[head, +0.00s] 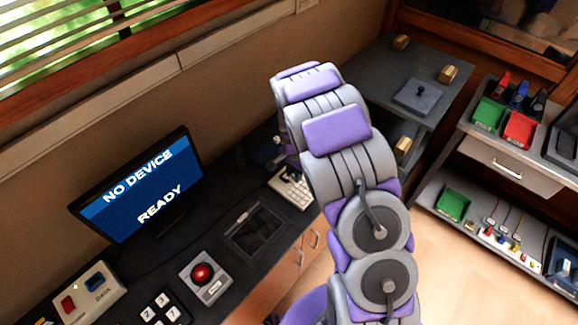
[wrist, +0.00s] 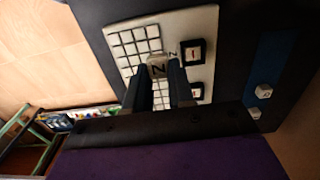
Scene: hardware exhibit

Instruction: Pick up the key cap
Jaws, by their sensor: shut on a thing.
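I cannot tell whether the cap touches the board. Two dark square sockets (wrist: 193,52) are to the right of the cap, one above the other. In the head view the keyboard (head: 290,187) is on the dark desk, partly behind my arm, and the cap cannot be made out.
Two loose pale key caps (wrist: 263,90) are on a blue strip at the right of the wrist view. In the head view a monitor (head: 140,185) reads "NO DEVICE READY". Shelves (head: 448,135) with trays are at right.

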